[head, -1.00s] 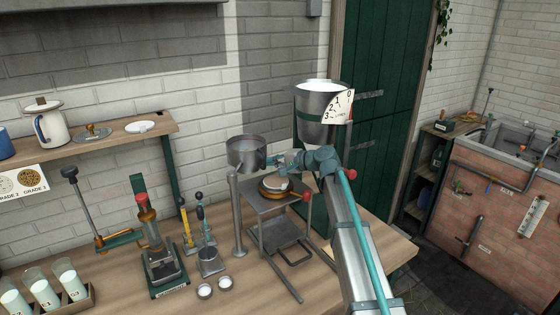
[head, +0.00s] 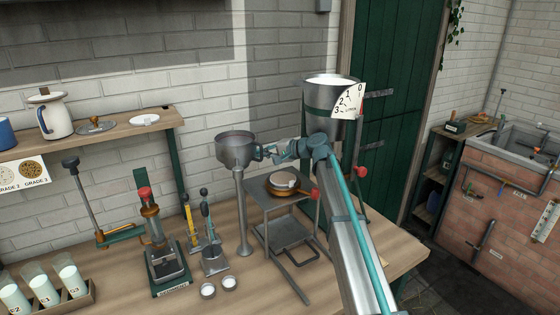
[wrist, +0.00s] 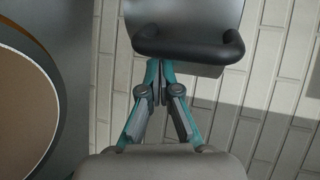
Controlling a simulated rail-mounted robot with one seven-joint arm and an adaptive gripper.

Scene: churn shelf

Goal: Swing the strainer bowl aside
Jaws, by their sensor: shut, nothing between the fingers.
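The strainer bowl (head: 236,146) is a grey metal bowl at the top of an upright metal post (head: 242,215). It sits left of the small metal stand (head: 270,203), apart from the space above it. My gripper (head: 266,153) is at the bowl's right side, close to its rim. In the wrist view, the fingers (wrist: 158,66) are shut together and hold nothing. Their tips are right at the dark, rounded handle (wrist: 187,46) on the bowl's grey side (wrist: 195,18). I cannot tell whether they touch it.
A round pan (head: 283,182) with a red-tipped handle lies on the stand. A lever press (head: 158,240) and two small cups (head: 208,291) are on the bench (head: 235,300). A shelf (head: 110,133) is at left.

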